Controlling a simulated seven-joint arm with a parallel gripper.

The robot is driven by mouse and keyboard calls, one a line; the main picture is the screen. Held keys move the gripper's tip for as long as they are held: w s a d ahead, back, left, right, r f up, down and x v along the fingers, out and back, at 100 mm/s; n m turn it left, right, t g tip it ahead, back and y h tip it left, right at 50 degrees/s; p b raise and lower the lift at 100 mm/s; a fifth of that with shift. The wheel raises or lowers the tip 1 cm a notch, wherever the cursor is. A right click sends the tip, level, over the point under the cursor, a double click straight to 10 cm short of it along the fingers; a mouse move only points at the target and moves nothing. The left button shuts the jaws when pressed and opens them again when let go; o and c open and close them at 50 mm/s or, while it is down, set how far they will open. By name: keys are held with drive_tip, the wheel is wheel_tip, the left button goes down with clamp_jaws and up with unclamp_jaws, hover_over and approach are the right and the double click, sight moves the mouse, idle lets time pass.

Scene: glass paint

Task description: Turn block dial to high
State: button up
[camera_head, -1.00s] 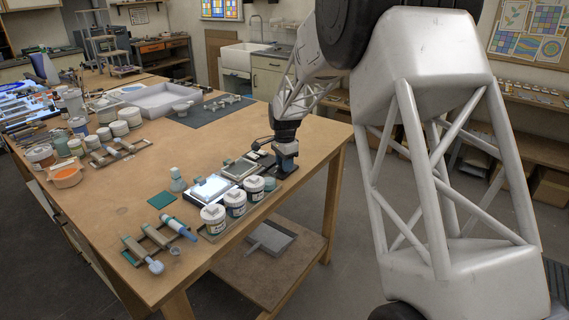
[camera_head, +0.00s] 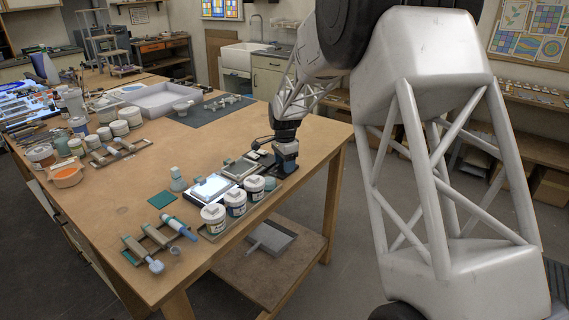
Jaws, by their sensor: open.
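My gripper (camera_head: 284,166) is at the right end of a row of small devices on the near right part of the wooden table. It points down and its fingers are small and dark here. It is open, with nothing visible held. A dark flat device with small light parts (camera_head: 261,157) lies just left of it. I cannot make out a block dial or its setting; it may be hidden by my gripper or too small to tell. Whether the gripper touches anything there is unclear.
Left of the gripper are a grey framed plate (camera_head: 238,168) and a glowing white panel (camera_head: 210,187). Several white lidded jars (camera_head: 236,203) stand along the near edge. Brushes on a rest (camera_head: 160,238) lie at front left. The table's middle (camera_head: 215,135) is clear.

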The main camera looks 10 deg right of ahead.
drive_tip(key=shift+r, duration=0.1)
drive_tip(key=shift+r, duration=3.75)
drive_tip(key=shift+r, duration=0.1)
drive_tip(key=shift+s+r, duration=0.15)
drive_tip(key=shift+s, duration=0.1)
drive_tip(key=s+d+r+n+t, duration=0.1)
drive_tip(key=s+r+n, duration=0.3)
drive_tip(key=s, duration=0.9)
drive_tip(key=s+d+r+n, duration=0.1)
drive_tip(key=s+r+n, duration=0.2)
drive_tip(key=s+r, duration=0.65)
drive_tip(key=s+d+f+n, duration=0.1)
drive_tip(key=s+f+n, duration=0.2)
drive_tip(key=s, duration=1.2)
drive_tip(key=s+f+n+t, duration=0.1)
drive_tip(key=s+f+n, duration=0.2)
drive_tip(key=s, duration=1.2)
drive_tip(key=shift+d+f+n+t, duration=0.3)
drive_tip(key=shift+d+f+n, duration=0.05)
drive_tip(key=shift+f+n, duration=0.05)
